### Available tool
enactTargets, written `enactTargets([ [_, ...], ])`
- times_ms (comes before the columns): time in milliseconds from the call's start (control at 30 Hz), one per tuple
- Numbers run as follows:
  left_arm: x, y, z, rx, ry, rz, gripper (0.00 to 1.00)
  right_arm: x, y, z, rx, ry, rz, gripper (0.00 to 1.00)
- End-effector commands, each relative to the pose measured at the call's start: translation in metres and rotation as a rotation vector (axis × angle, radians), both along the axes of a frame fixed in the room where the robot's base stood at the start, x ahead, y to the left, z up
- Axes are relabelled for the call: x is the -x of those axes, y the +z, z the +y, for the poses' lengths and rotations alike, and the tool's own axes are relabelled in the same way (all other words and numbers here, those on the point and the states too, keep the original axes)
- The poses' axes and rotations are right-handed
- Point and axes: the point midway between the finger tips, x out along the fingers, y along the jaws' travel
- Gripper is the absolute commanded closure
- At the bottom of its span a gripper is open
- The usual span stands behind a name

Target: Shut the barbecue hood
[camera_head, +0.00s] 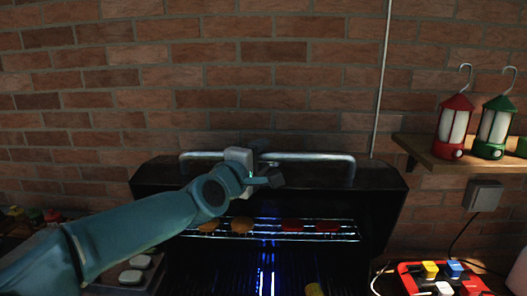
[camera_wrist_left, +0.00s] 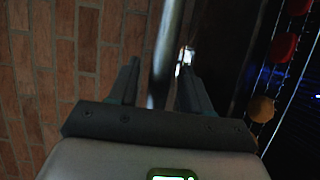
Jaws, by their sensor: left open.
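The barbecue hood (camera_head: 375,180) is dark and stands open, tipped up against the brick wall. Its silver bar handle (camera_head: 325,157) runs across the top of the hood. My left gripper (camera_head: 266,174) is at the middle of the handle, and its arm crosses in front of the hood's left part. In the left wrist view the handle (camera_wrist_left: 162,55) passes between the two spread fingers of my left gripper (camera_wrist_left: 160,80). The fingers are open, with a gap on the left side of the bar. My right gripper is in neither view.
Orange and red food pieces (camera_head: 242,226) lie on a wire rack (camera_head: 345,231) under the hood, above a blue-lit grill. A shelf (camera_head: 425,150) at right carries red and green lanterns (camera_head: 456,128). A red tray (camera_head: 412,280) with coloured blocks is at lower right.

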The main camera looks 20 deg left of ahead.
Motion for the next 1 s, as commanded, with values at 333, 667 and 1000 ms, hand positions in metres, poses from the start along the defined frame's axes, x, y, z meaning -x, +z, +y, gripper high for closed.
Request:
enactTargets([
  [333, -0.022, -0.001, -0.001, 0.000, 0.001, 0.000, 0.52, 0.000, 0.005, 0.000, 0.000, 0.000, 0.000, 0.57],
  [667, -0.021, -0.001, -0.002, 0.000, 0.001, 0.000, 1.00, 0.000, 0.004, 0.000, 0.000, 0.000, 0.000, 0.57],
  [1000, -0.021, -0.004, -0.007, -0.004, -0.002, -0.011, 1.00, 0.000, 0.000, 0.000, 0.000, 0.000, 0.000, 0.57],
])
